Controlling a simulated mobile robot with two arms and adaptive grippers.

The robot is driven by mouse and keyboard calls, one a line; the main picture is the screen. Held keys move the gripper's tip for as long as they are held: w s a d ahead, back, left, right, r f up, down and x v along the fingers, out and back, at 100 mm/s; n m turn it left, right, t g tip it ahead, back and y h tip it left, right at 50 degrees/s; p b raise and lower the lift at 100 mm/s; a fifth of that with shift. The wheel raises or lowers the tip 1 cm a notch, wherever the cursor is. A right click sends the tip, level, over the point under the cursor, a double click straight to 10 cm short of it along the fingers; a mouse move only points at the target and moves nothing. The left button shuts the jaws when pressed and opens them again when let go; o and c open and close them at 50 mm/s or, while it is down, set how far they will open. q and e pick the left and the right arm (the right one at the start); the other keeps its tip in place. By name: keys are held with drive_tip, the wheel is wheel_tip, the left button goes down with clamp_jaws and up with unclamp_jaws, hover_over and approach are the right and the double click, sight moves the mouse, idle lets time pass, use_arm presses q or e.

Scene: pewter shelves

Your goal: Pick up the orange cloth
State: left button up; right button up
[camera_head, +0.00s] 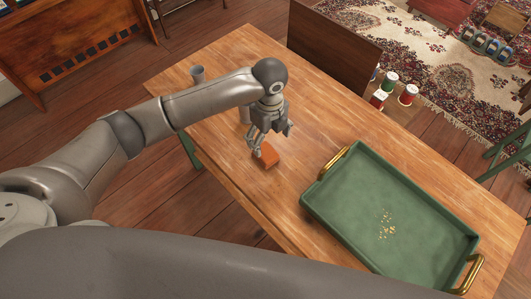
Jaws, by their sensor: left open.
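The orange cloth (267,157) lies as a small folded piece on the wooden table, near the table's middle. My left arm comes in from the left, and my left gripper (264,146) points down at the cloth. Its fingers are open and sit over the cloth's far left edge, partly covering it. I cannot tell whether they touch it. My right gripper does not show.
A green tray (335,206) with brass handles stands on the table's right side, with small yellowish crumbs inside. A grey cup (197,74) stands at the far left of the table (230,205). A dark wooden panel (333,45) rises at the far edge.

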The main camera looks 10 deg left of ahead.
sight(266, 151)
use_arm(q)
wheel_tip(266, 151, down, 5)
drive_tip(key=shift+r, duration=0.15)
drive_tip(key=f, duration=0.3)
drive_tip(key=a+f+p, duration=0.1)
drive_tip(key=shift+w+f, duration=0.25)
drive_tip(key=shift+w, duration=0.05)
drive_tip(key=shift+f, duration=0.45)
drive_tip(key=c, duration=1.1)
drive_tip(key=shift+o, duration=0.2)
drive_tip(key=shift+r, duration=0.1)
